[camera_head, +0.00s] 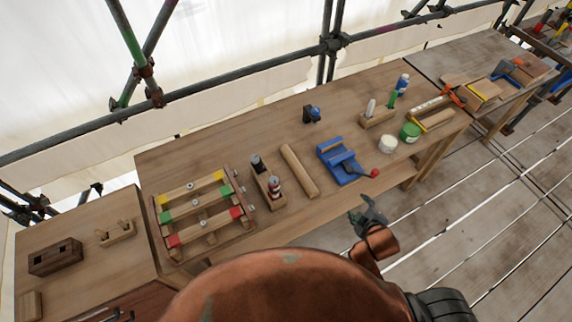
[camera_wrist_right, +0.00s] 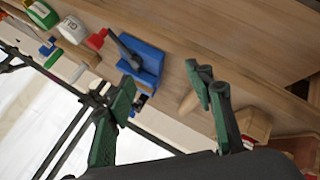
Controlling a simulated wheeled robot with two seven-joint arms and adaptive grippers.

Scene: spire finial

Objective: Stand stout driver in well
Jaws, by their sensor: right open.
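No piece is clearly recognisable as the stout driver. A wooden block (camera_head: 378,119) at the back right of the bench holds an upright pale piece (camera_head: 371,107) and an upright green piece (camera_head: 392,98). A dark block (camera_head: 55,257) with two square openings sits on the left bench; whether either is the well, I cannot tell. My right gripper (camera_head: 370,212) is open and empty, off the bench's front edge, right of and nearer than the blue vise (camera_head: 340,160). Its spread fingers show in the right wrist view (camera_wrist_right: 163,85). My left gripper is out of view.
White and green tins (camera_head: 410,132) stand right of the vise. Scaffold tubes (camera_head: 225,85) run behind.

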